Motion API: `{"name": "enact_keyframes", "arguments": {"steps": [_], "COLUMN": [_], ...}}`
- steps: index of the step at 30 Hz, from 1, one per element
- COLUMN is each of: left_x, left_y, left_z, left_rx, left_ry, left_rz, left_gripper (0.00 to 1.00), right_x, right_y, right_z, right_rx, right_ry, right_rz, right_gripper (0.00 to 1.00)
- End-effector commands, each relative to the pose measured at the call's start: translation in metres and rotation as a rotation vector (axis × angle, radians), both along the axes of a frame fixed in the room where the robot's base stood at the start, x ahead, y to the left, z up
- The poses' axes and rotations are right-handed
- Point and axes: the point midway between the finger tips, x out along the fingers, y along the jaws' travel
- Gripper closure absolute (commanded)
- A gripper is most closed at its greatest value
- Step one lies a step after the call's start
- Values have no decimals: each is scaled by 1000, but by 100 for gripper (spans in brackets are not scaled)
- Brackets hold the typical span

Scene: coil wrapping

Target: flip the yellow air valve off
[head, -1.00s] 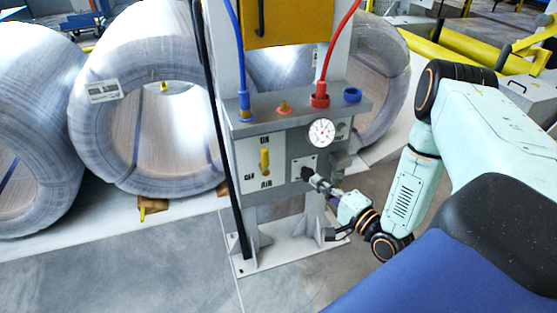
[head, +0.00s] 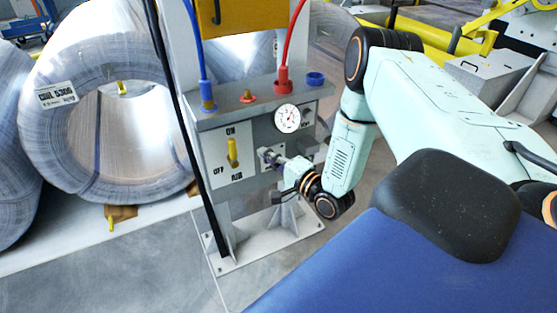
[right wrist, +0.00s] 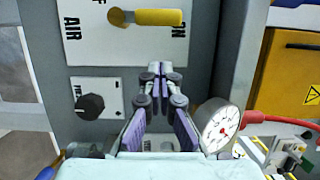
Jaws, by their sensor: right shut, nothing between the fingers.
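The yellow air valve lever (head: 233,153) is on a white plate (head: 222,176) marked ON, OFF and AIR. The lever stands upright, pointing toward ON. In the right wrist view the yellow lever (right wrist: 158,17) lies sideways at the top, its free end by the ON label. My right gripper (head: 265,154) is shut and empty, just right of the valve plate. In the right wrist view the closed fingertips (right wrist: 160,68) sit below the lever, with a visible gap in the picture. My left gripper is not in view.
A round gauge (head: 287,119) is right of and above my right gripper. A black knob (right wrist: 90,105) is on the panel. Blue and red hoses rise from the box top. A dark cable runs down the left side. Wrapped coils (head: 55,130) stand at left.

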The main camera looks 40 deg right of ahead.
Motion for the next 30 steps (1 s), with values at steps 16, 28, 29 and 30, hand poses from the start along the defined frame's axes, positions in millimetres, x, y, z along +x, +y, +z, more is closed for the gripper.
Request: {"name": "enact_keyframes", "arguments": {"steps": [16, 28, 29, 30], "left_x": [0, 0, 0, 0], "left_y": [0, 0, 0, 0], "left_z": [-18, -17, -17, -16], "left_rx": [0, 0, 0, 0], "left_ry": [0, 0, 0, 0], "left_rz": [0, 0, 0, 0], "left_gripper": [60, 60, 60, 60], "right_x": [47, 47, 47, 47], "right_y": [32, 33, 33, 34], "right_z": [0, 0, 1, 1], "right_rx": [0, -5, -9, -16], "right_ry": [0, 2, 2, 5], "right_rz": [1, 0, 0, 1], "right_gripper": [100, 100, 100, 100]}}
